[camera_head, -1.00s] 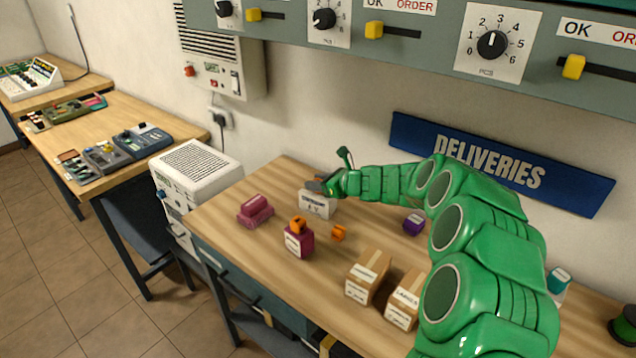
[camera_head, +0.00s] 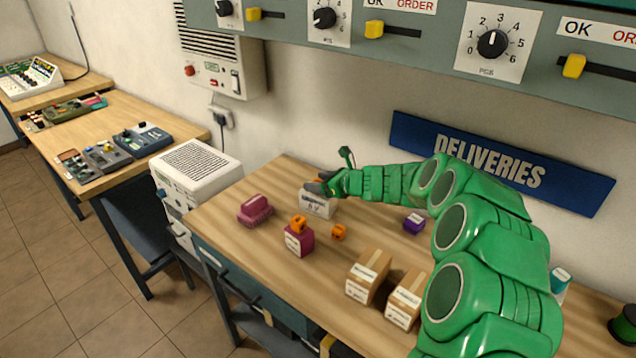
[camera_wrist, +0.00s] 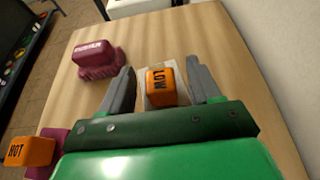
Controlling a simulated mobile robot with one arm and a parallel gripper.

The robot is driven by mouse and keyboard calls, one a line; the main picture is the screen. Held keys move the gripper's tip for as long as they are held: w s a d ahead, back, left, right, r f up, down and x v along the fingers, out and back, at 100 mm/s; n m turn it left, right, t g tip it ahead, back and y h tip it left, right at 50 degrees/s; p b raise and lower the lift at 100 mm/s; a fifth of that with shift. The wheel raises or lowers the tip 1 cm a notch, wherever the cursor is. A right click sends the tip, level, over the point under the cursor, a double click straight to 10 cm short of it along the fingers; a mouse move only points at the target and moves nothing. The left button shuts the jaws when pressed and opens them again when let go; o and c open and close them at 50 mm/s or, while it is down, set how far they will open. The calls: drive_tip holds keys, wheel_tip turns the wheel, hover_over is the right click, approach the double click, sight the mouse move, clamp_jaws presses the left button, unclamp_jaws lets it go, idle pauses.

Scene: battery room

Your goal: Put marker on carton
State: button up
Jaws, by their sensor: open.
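An orange marker (camera_wrist: 160,84) lettered LOW sits on top of a white carton (camera_head: 317,207) at the back of the bench. The carton's pale top (camera_wrist: 151,101) shows around the marker in the wrist view. My gripper (camera_head: 318,185) is open at the carton's top, its two grey fingers (camera_wrist: 163,88) on either side of the marker with gaps between. Another orange marker (camera_wrist: 32,151), lettered HOT, sits on a magenta carton (camera_head: 299,243). A third orange marker (camera_head: 338,232) lies on the bench, with a purple marker (camera_head: 413,223) to its right.
Two brown cartons (camera_head: 367,276) (camera_head: 405,299) stand near the bench's front edge. A pink block-like object (camera_head: 255,210) lies left of the white carton. A white appliance (camera_head: 195,172) stands beyond the bench's left end. The wall with a DELIVERIES sign (camera_head: 500,163) is close behind.

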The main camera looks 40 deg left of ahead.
drive_tip(key=v, duration=1.1)
drive_tip(key=shift+d, duration=0.35)
drive_tip(key=shift+r, duration=0.1)
